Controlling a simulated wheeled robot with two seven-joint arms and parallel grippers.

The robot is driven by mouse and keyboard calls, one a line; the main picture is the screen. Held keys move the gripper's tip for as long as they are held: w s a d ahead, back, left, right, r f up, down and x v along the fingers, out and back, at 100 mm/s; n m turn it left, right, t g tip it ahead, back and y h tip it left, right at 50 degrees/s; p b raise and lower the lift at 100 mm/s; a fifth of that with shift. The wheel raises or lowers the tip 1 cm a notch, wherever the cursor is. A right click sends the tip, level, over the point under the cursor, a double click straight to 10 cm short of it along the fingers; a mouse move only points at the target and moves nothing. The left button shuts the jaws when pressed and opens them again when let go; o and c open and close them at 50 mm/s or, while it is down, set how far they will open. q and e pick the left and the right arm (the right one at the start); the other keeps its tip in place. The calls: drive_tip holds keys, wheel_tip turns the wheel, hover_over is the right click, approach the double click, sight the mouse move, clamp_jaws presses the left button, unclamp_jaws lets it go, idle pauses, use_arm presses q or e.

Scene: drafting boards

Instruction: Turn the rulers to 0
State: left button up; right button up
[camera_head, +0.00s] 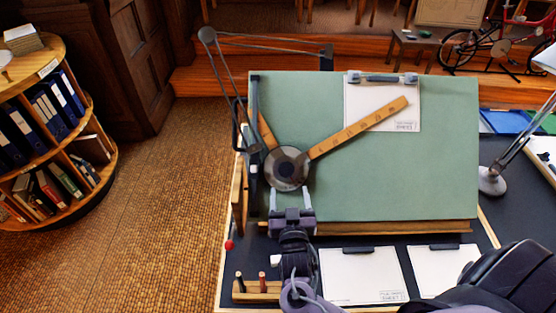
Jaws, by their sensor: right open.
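The drafting machine's round grey head (287,168) sits on the left part of the green drafting board (400,180). One wooden ruler (358,128) runs from the head up and to the right at a slant. The other, shorter-looking ruler (266,133) points up and slightly left, partly hidden. My right gripper (290,192) is open at the lower edge of the head, its two fingers apart. I cannot tell whether they touch the head. My left gripper is not in view.
A white sheet (370,106) is clipped at the board's top, with the slanted ruler's end over it. Linkage arms (270,42) rise at the upper left. Two clipboards (362,275) lie below the board. A lamp (492,181) stands right, a round bookshelf (50,130) left.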

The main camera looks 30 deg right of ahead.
sight(287, 173)
drive_tip(key=p+x, duration=0.2)
drive_tip(key=x, duration=0.5)
drive_tip(key=shift+w+r, duration=0.1)
drive_tip(key=shift+w, duration=0.15)
drive_tip(key=shift+w+d, duration=0.1)
drive_tip(key=shift+w, duration=0.25)
drive_tip(key=shift+s, duration=0.1)
drive_tip(key=c, duration=1.4)
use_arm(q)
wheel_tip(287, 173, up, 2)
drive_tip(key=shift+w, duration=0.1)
